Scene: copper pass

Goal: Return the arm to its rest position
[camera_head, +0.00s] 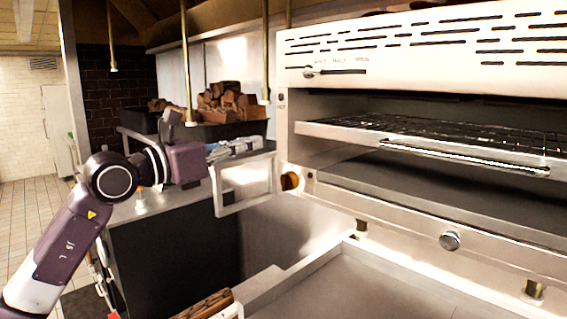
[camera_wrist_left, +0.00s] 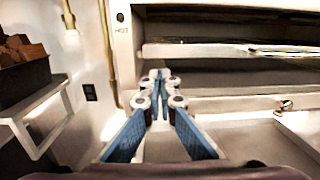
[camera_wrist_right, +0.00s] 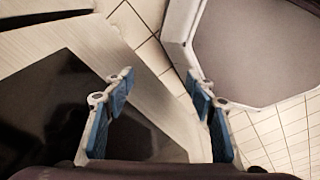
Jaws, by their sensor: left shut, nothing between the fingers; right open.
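My left arm comes in from the left in the head view, and its gripper (camera_head: 236,148) points right, toward the front left of the large steel grill oven (camera_head: 400,60). The left gripper also shows in the left wrist view (camera_wrist_left: 158,80), with its fingertips together and nothing between them. It is in the air, in front of the oven's left side post. My right gripper (camera_wrist_right: 164,84) shows only in the right wrist view. Its blue-padded fingers are apart and empty, above the floor and a dark panel. My right arm is not in the head view.
The oven's wire rack (camera_head: 430,128) sticks out with a front handle. A steel tray surface (camera_head: 350,290) lies below it. Dark bins of firewood (camera_head: 228,100) stand behind my left gripper. Brass rods hang from above. Open tiled floor (camera_head: 30,215) lies at the left.

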